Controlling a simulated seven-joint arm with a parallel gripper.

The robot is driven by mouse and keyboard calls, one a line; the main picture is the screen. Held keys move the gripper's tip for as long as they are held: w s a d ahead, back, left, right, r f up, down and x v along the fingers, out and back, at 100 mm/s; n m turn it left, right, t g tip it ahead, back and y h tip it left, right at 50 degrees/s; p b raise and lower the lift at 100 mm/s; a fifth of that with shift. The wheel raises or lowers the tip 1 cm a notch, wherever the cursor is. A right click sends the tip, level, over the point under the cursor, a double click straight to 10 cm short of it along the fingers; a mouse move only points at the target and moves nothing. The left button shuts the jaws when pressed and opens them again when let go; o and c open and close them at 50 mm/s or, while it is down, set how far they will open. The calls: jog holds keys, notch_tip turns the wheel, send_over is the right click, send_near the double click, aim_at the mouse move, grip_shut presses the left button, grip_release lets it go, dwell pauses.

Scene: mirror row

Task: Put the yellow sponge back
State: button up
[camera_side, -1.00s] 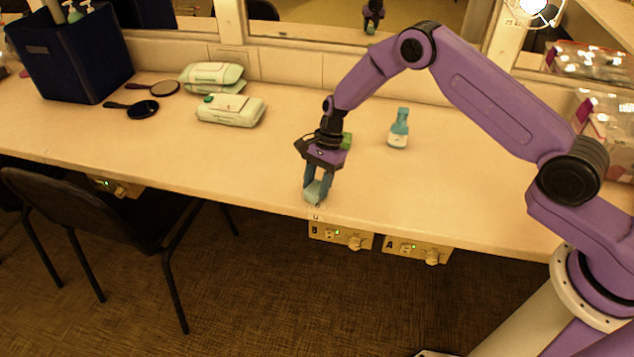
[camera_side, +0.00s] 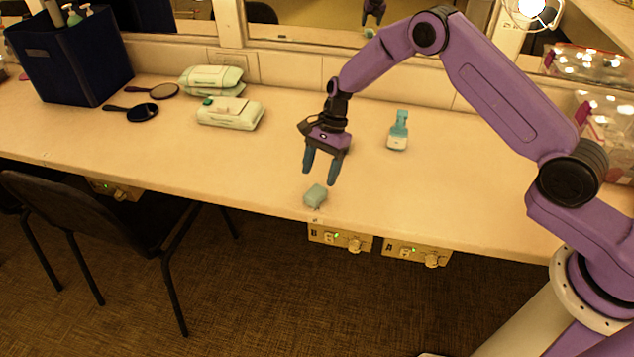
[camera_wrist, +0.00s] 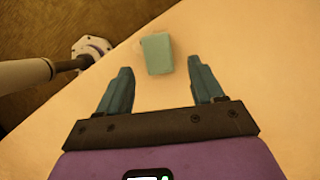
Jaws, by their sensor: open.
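No clearly yellow sponge shows; a small pale blue-green block (camera_side: 315,196), perhaps the sponge, lies on the counter (camera_side: 250,180) close to its front edge. My gripper (camera_side: 320,178) is open and empty just above and behind the block, fingers pointing down. In the wrist view the block (camera_wrist: 157,54) lies beyond and between my two spread fingertips (camera_wrist: 160,68), apart from both, with the counter's edge near it.
Wipe packs (camera_side: 230,113), hand mirrors (camera_side: 143,111) and a dark blue bin (camera_side: 75,60) are to the left. A black chair (camera_side: 90,215) stands in front. The counter between wipes and gripper is clear.

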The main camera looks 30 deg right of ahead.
jog(key=v, duration=0.7)
jog(key=shift+r, duration=0.15)
jog(key=s+a+r+n+h, duration=0.1)
jog(key=s+r+n, duration=0.5)
jog(key=s, duration=0.4)
jog(key=s+r+n+h, duration=0.2)
jog(key=s+r+n, duration=0.45)
jog(key=s, duration=0.25)
jog(key=s+d+n, duration=0.3)
jog(key=s+n, duration=0.1)
jog(key=s, duration=0.3)
jog(key=s+d+r+n+t, duration=0.1)
jog(key=s+d+n, duration=0.3)
jog(key=s, duration=0.3)
jog(key=s+d+n+t, duration=0.1)
jog(key=s+d+n, duration=0.3)
jog(key=s, duration=0.3)
jog(key=shift+d+r+n+h, duration=0.2)
jog(key=shift+n+h, duration=0.1)
jog(key=shift+n, duration=0.45)
